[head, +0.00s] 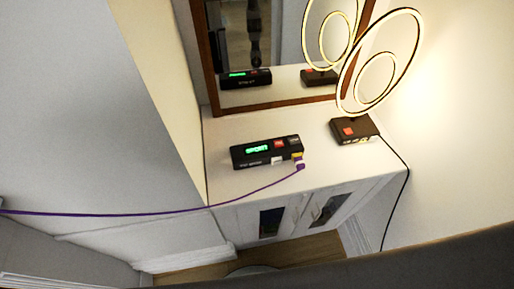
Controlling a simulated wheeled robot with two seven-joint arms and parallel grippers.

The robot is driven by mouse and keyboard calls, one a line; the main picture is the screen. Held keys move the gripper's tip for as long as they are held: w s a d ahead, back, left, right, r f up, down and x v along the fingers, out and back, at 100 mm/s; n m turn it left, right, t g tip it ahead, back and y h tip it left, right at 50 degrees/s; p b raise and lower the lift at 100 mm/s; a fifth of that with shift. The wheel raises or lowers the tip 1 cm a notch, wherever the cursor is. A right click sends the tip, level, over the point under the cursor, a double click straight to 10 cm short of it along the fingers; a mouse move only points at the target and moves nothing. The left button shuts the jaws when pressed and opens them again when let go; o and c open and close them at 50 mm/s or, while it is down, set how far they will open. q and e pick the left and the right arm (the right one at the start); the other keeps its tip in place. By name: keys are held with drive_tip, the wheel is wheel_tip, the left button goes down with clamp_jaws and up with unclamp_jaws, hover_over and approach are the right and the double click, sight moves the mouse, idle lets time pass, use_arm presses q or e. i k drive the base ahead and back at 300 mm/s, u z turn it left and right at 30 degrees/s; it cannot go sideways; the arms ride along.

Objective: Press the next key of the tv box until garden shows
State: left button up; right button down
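The tv box (267,151) is a black box lying slightly turned on the white cabinet top. Its lit green display (257,149) seems to read SPORT. A red key (279,144) and a dark grey key (293,141) are on its upper right. A white key (277,160) and a yellow key (297,156) are at its front right. The key labels are too small to read, so I cannot tell which is the next key. Neither of my grippers is in view, and nothing touches the keys from above.
A purple cable (150,214) runs from the left to a purple plug (301,166) by the box's front right corner. A lit ring lamp (354,129) stands to the right on the white cabinet (230,185). A framed mirror (285,92) rises behind, reflecting both.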

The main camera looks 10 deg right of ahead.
sight(294, 140)
drive_tip(key=k, duration=0.5)
drive_tip(key=u, duration=0.9)
drive_tip(key=i, duration=0.75)
drive_tip(key=z, duration=1.05)
